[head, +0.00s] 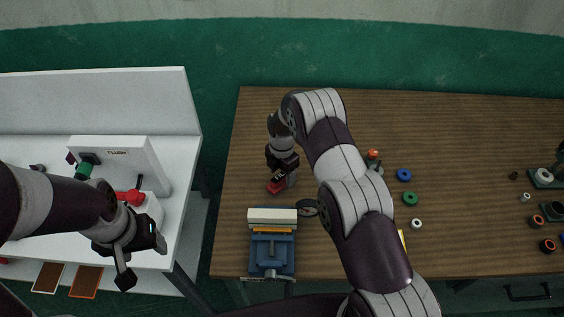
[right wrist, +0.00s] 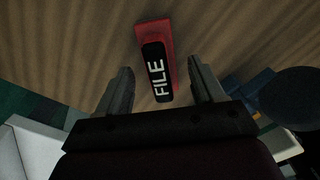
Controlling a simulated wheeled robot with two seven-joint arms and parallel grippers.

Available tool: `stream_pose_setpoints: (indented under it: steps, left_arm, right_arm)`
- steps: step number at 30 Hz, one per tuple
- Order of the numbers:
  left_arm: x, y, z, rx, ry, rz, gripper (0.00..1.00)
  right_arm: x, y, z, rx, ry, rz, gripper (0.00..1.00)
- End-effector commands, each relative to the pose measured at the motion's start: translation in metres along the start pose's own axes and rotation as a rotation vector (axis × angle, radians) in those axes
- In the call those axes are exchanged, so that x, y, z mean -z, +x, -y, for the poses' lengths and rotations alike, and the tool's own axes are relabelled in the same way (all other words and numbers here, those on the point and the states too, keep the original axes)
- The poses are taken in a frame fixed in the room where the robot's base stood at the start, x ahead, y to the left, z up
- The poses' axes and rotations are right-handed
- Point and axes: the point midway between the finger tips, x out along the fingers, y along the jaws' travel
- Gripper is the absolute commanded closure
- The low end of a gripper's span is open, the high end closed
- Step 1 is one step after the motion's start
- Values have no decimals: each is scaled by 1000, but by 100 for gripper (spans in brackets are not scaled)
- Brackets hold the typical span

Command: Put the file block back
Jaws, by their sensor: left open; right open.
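The file block is a small red block (right wrist: 167,37) with a black label reading FILE, lying on the wooden table. In the head view the red block (head: 275,187) shows just below my right gripper (head: 279,178), left of the arm. In the right wrist view my right gripper (right wrist: 163,85) is open, with one finger on each side of the block's near end; whether they touch it I cannot tell. My left gripper (head: 138,262) is open and empty at the right front of the white bench.
A blue vise (head: 272,255) with pale jaws stands at the table's front edge, close below the block. Blue (head: 404,174) and green (head: 410,198) rings and other small parts lie right of my right arm. The white bench (head: 183,200) holds a box marked FLUSH (head: 120,153).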

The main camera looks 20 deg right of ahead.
Motion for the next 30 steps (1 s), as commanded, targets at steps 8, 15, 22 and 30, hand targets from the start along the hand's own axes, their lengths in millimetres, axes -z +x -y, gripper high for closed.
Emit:
stream_pose_setpoints:
  steps: [8,15,22,30]
  left_arm:
    - [-2,20,0,0,0,0,34]
    - [-3,21,0,0,0,0,34]
    - [-2,21,0,0,0,0,34]
    - [-3,21,0,0,0,0,34]
  right_arm:
    - [-1,-67,-1,-4,0,3,32]
    - [6,-110,16,-13,188,6,32]
    - [58,-184,136,-82,1251,-14,32]
    - [107,-196,237,-122,2016,-73,32]
